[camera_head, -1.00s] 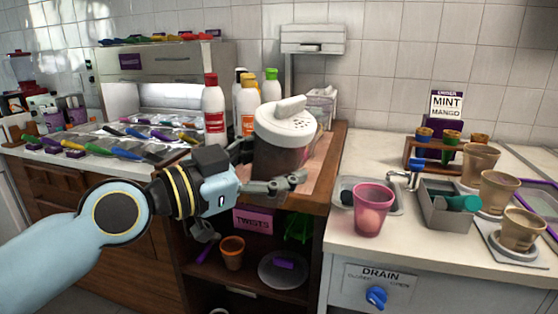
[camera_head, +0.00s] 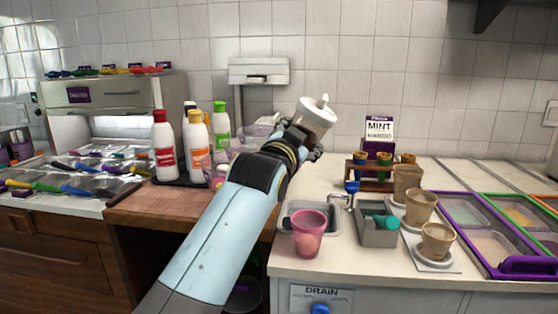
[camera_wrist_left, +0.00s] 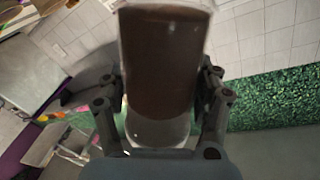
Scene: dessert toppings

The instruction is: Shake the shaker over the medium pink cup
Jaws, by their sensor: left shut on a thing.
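The shaker (camera_head: 316,114) is a clear container with a white perforated lid and handle. It is tilted, its lid toward the upper right in the head view. My left gripper (camera_head: 300,137) is shut on it and holds it up above the back of the counter, behind the sink. In the left wrist view the shaker (camera_wrist_left: 165,65) shows dark brown contents between the fingers of the gripper (camera_wrist_left: 163,110). The pink cup (camera_head: 309,234) stands upright at the counter's front, beside the sink, below and apart from the shaker. My right gripper is not in view.
A grey bin (camera_head: 377,228) and several tan cups (camera_head: 422,205) stand right of the pink cup. A small rack (camera_head: 382,172) and a mint sign (camera_head: 379,130) are behind. Sauce bottles (camera_head: 196,142) stand at left. A purple tray (camera_head: 490,240) lies at right.

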